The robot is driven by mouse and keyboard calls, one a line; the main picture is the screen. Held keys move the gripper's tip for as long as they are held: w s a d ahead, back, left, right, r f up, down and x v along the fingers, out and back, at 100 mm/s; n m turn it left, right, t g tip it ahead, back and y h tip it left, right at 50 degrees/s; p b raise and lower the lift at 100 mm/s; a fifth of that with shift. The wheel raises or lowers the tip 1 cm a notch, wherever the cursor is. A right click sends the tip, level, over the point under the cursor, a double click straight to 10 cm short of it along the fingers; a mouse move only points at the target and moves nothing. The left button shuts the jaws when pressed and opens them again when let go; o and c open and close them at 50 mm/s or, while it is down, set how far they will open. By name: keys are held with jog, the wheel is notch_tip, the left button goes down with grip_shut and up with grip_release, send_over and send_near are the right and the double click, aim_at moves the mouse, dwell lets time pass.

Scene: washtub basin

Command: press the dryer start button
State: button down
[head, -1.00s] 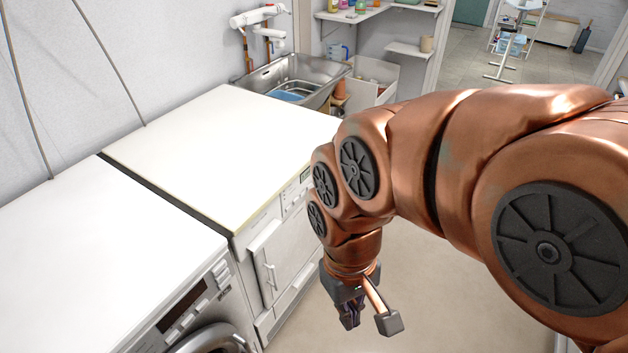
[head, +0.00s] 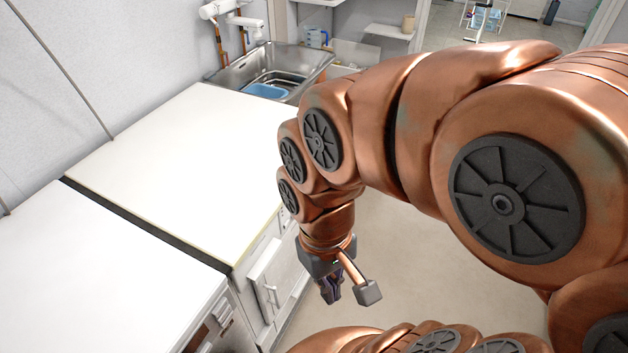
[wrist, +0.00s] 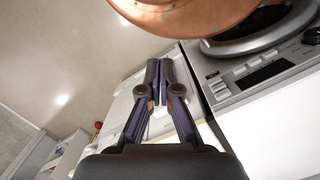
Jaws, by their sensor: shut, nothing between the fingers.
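Two white machines stand side by side. The farther one (head: 190,150) has a square front door (head: 272,280) with a handle; my arm hides part of its control panel. The nearer one (head: 90,270) has a panel (wrist: 262,72) with a dark display and a round door (wrist: 262,30), both clear in the wrist view. No label shows which is the dryer, and I cannot make out a start button. My gripper (head: 331,292) is shut and empty, pointing down in front of the farther machine's door side, apart from it. It also shows in the wrist view (wrist: 160,68).
A metal sink (head: 270,70) with a blue tub (head: 265,91) stands beyond the farther machine. A narrow dark gap (head: 140,222) separates the machines. Bare floor (head: 400,270) lies open right of them. A wall shelf (head: 385,31) is at the back.

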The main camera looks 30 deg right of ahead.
jog(key=w+a+f+m+t+y+b, duration=0.1)
jog(key=w+a+f+m+y+b, duration=0.1)
jog(key=w+f+m+y+b, duration=0.35)
jog(key=w+a+f+m+y+b, duration=0.35)
jog(key=w+f+b, duration=0.25)
jog(key=w+b, duration=0.3)
jog(key=w+d+f+m+t+y+b, duration=0.3)
jog(key=w+d+f+m+t+b, duration=0.15)
jog(key=w+d+m+b, duration=0.4)
jog(key=w+d+f+m+t+h+b, duration=0.1)
jog(key=d+f+m+t+b, duration=0.1)
jog(key=d, duration=0.7)
jog(key=w+d+f+m+t+h+b, duration=0.1)
jog(key=d+f+m+t+b, duration=0.2)
jog(key=d, duration=0.7)
jog(key=w+d+f+m+t+b, duration=0.1)
jog(key=d+f+m+t, duration=0.3)
jog(key=d, duration=0.5)
jog(key=m+t+b, duration=0.1)
jog(key=m+t, duration=0.1)
jog(key=m, duration=0.1)
jog(key=shift+d+t+h+b, duration=0.15)
jog(key=shift+t+h+b, duration=0.15)
jog(key=shift+t+h, duration=0.1)
jog(key=shift+w, duration=0.1)
